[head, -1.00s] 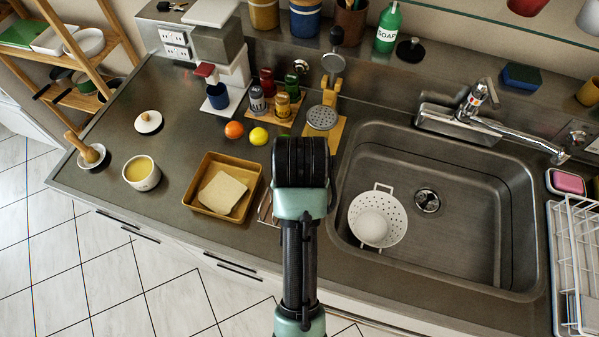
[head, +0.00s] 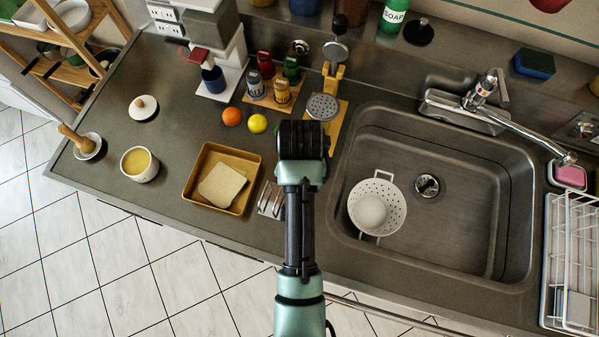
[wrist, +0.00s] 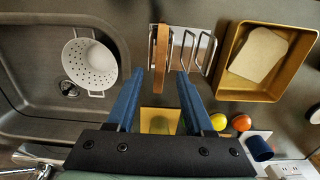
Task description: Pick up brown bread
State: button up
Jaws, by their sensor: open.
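The brown bread (wrist: 160,58) is a slice standing on edge in a metal toast rack (wrist: 196,50), at its left end in the wrist view. My gripper (wrist: 160,75) is open and empty, with its two blue fingers pointing toward the slice. The slice lies between the lines of the fingers, and I cannot tell how far beyond the tips it is. In the head view part of the toast rack (head: 270,201) shows left of my arm, which hides the slice and my fingers.
A mustard tray (head: 190,192) with a pale bread slice (head: 222,185) stands close beside the rack. The sink (head: 470,245) holds a white colander (head: 392,222). An orange (head: 231,117), a lemon (head: 257,124) and condiment jars stand behind. The left counter has free room.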

jog(key=shift+s+f+p, duration=0.2)
jog(key=shift+f+p, duration=0.1)
jog(key=shift+f, duration=0.15)
jog(key=shift+w+f+p, duration=0.1)
jog(key=shift+f+p, duration=0.45)
jog(key=shift+f, duration=1.65)
grip_shut()
